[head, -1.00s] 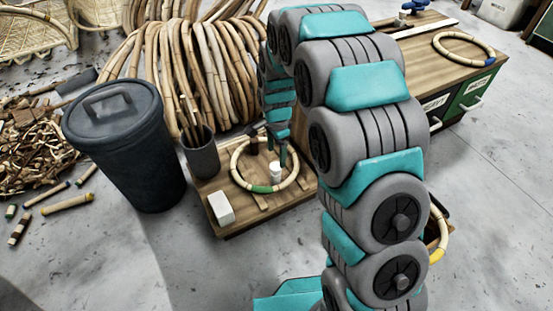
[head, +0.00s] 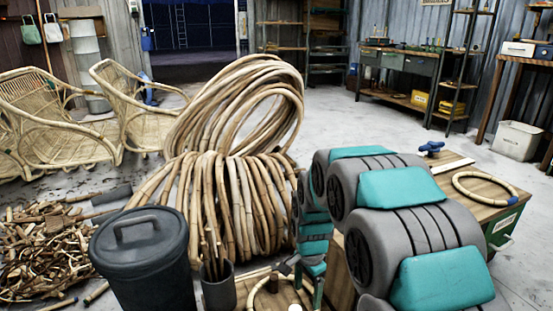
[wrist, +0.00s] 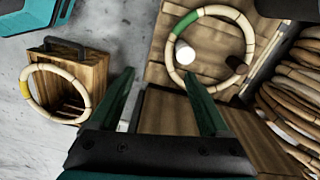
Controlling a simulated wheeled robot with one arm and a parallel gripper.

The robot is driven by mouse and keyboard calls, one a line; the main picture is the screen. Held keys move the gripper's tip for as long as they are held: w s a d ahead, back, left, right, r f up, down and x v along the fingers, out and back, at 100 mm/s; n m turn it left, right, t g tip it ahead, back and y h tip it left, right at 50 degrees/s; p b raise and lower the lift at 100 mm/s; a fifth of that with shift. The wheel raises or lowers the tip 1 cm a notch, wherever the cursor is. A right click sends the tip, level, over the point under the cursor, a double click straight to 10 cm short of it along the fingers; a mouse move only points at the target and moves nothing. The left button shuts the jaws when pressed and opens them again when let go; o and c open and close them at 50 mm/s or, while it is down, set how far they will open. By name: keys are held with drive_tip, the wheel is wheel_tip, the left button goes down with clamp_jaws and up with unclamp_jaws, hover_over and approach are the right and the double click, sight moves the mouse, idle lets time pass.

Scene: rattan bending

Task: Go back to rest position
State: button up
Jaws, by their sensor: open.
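My gripper (wrist: 159,75) is open in the wrist view, with nothing between its two green fingers. A rattan ring with a green band (wrist: 248,42) lies on a wooden board beyond the fingertips, apart from them. A white round peg (wrist: 185,54) and a dark peg (wrist: 237,64) stand inside this ring. In the head view the ring (head: 250,294) shows only partly at the bottom edge. My arm covers the right part of the board there, and the gripper's fingers are hard to make out.
A lidded dark bin (head: 145,265) and a cane-filled pot (head: 219,290) stand left of the board. Large rattan coils (head: 235,185) stand behind. A blue-banded ring (head: 460,188) lies on the right bench. A yellow-banded ring (wrist: 34,101) leans on a wooden box (wrist: 95,75). Grey floor (head: 385,128) is clear behind.

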drive_tip(key=s+d+r+n+p, duration=0.2)
drive_tip(key=s+r+n, duration=0.1)
drive_tip(key=s+r, duration=0.4)
drive_tip(key=s+d+r+n+g+p, duration=0.1)
drive_tip(key=s+r, duration=0.6)
drive_tip(key=s, duration=0.7)
drive_tip(key=s+d+r+n+p, duration=0.3)
drive_tip(key=s+r+n+p, duration=0.2)
drive_tip(key=s, duration=0.6)
wheel_tip(320, 180, up, 2)
drive_tip(key=shift+d+r+n, duration=0.2)
drive_tip(key=shift+d+n, duration=0.15)
drive_tip(key=shift+n, duration=0.85)
